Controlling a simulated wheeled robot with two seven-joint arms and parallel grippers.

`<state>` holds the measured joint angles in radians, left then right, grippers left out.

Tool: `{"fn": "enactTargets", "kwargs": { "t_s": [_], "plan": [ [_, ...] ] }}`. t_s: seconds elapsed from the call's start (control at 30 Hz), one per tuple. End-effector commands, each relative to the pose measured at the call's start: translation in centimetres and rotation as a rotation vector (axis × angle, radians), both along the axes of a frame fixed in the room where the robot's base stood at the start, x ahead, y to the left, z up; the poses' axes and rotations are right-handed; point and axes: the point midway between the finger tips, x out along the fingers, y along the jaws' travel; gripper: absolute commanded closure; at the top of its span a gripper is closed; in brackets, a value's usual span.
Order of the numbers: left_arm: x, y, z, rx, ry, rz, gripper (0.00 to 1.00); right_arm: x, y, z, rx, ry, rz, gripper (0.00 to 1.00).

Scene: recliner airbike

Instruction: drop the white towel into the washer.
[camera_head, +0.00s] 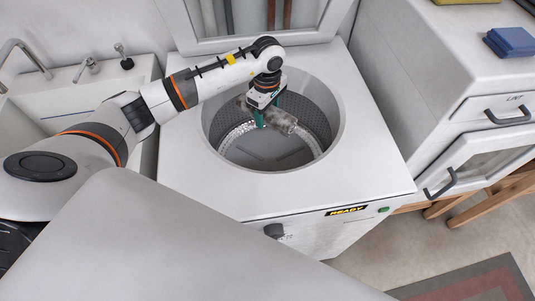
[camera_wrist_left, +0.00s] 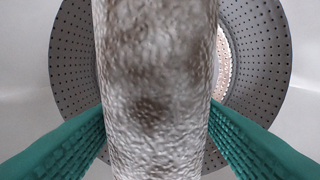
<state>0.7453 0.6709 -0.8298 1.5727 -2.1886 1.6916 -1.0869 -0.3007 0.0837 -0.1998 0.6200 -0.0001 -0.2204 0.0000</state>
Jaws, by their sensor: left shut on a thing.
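The white towel (camera_head: 281,119) looks greyish and rolled up. My left gripper (camera_head: 266,117) is shut on it and holds it over the round opening of the washer (camera_head: 376,166). In the left wrist view the towel (camera_wrist_left: 155,90) hangs between the two green fingers of my left gripper (camera_wrist_left: 155,130). The perforated drum (camera_wrist_left: 265,60) shows behind it, with a bright ring partly hidden by the towel. The towel appears above the drum floor, apart from it. My right gripper is not in view.
The washer's raised lid (camera_head: 258,38) stands at the back. A sink (camera_head: 70,110) with taps is on the left. A white cabinet (camera_head: 470,110) with dark handles is on the right, with a folded blue cloth (camera_head: 510,42) on top. A rug (camera_head: 480,283) lies on the floor.

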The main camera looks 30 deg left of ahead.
Motion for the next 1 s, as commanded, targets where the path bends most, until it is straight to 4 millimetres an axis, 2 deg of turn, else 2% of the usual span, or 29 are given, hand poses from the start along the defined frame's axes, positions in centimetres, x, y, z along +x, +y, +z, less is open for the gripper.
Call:
{"fn": "enactTargets", "kwargs": {
  "t_s": [0.4,0.73,0.77,0.8,0.9,1.0],
  "plan": [
    [0.0,0.0,-4.8,-0.001,0.001,0.001,0.66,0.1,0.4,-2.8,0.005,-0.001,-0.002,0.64],
    [0.0,0.0,-5.1,0.000,0.000,-0.001,0.66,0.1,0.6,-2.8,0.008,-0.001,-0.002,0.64],
    [0.0,0.0,-5.1,0.000,0.000,-0.001,0.41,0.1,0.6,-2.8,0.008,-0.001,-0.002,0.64],
    [0.0,0.0,-5.1,0.000,0.000,-0.001,0.35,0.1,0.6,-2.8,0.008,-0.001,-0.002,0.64],
    [0.0,0.0,-5.1,0.000,0.000,-0.001,0.18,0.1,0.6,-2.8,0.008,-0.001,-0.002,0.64],
    [0.0,0.0,-5.1,0.000,0.000,-0.001,0.17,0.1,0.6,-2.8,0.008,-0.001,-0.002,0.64]
  ]
}}
